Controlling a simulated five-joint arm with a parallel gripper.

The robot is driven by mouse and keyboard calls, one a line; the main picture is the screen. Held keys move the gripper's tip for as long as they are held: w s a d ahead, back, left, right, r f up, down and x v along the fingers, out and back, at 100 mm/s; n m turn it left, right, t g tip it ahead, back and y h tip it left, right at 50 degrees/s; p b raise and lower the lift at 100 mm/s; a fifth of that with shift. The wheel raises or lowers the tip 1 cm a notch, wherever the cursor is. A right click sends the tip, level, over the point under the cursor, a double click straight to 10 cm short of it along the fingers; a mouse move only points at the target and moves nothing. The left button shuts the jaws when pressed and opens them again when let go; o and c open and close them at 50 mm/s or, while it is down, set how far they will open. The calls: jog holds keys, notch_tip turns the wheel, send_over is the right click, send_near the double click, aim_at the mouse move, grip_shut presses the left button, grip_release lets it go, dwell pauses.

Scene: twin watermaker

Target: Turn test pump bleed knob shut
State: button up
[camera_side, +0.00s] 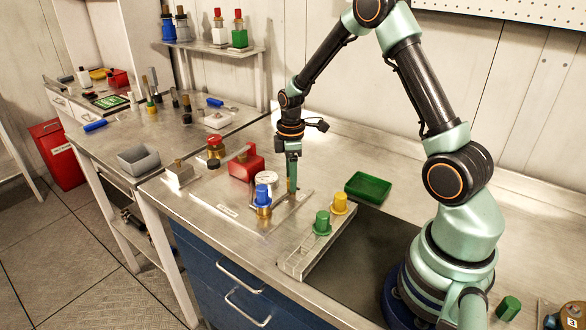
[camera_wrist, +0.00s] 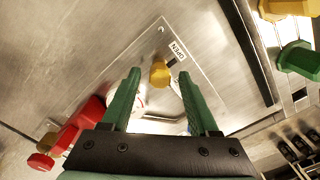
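The test pump has a red body (camera_side: 246,162) with a grey lever and a white round gauge (camera_side: 266,178), on a flat metal plate (camera_side: 215,198). A small brass-yellow knob (camera_wrist: 160,72), apparently the bleed knob, shows on the plate in the wrist view, near a small label (camera_wrist: 177,50) too small to read surely. My gripper (camera_side: 292,188) points down over the plate's right side. In the wrist view its green fingers (camera_wrist: 159,76) are apart, with the knob showing between their tips. I see no contact. In the side view the fingers mostly hide the knob.
A blue-capped brass part (camera_side: 263,195) stands close in front of my gripper. A green tray (camera_side: 368,187) lies to the right. A grey bin (camera_side: 139,159) is at the left.

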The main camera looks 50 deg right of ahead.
grip_shut()
jog(key=shift+m, duration=0.4)
jog(key=m, duration=0.3)
jog(key=shift+m, duration=0.4)
jog(key=m, duration=1.3)
jog(key=shift+m, duration=0.3)
